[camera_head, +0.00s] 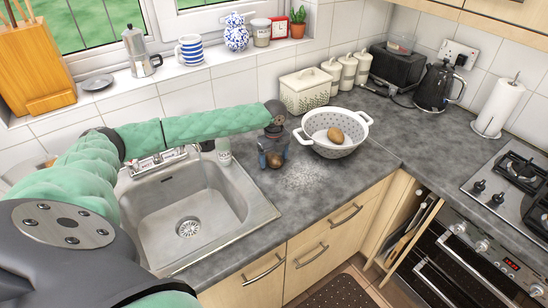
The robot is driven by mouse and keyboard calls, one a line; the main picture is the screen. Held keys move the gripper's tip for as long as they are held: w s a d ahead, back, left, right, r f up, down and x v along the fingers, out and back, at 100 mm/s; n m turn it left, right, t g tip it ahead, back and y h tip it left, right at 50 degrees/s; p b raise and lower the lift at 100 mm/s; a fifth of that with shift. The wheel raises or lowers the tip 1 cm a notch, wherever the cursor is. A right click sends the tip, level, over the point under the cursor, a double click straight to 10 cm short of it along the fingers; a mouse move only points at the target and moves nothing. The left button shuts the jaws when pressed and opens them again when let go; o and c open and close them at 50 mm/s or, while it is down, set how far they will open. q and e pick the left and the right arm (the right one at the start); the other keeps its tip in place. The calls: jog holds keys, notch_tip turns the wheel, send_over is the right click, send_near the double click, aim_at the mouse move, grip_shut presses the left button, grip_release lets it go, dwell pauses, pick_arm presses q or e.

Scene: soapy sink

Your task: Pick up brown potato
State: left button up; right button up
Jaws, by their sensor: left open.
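A brown potato (335,135) lies inside a white colander (343,151) on the grey worktop. Another brown, rounded thing (275,161), which looks like a potato, is on the worktop at the colander's left. My left gripper (274,164) points down over this second one, with its open fingers on either side of it. I cannot tell whether the fingers touch it. The gripper body hides its upper part. My right gripper is not in view.
The metal sink (190,200) lies under my left arm, with a tap (158,160) behind it. A cream bread bin (307,91) stands behind the colander. A kettle (437,88) and paper roll (497,108) are at the right.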

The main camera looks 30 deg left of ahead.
pick_arm(q)
jog(key=shift+f, duration=0.15)
jog(key=c, duration=1.2)
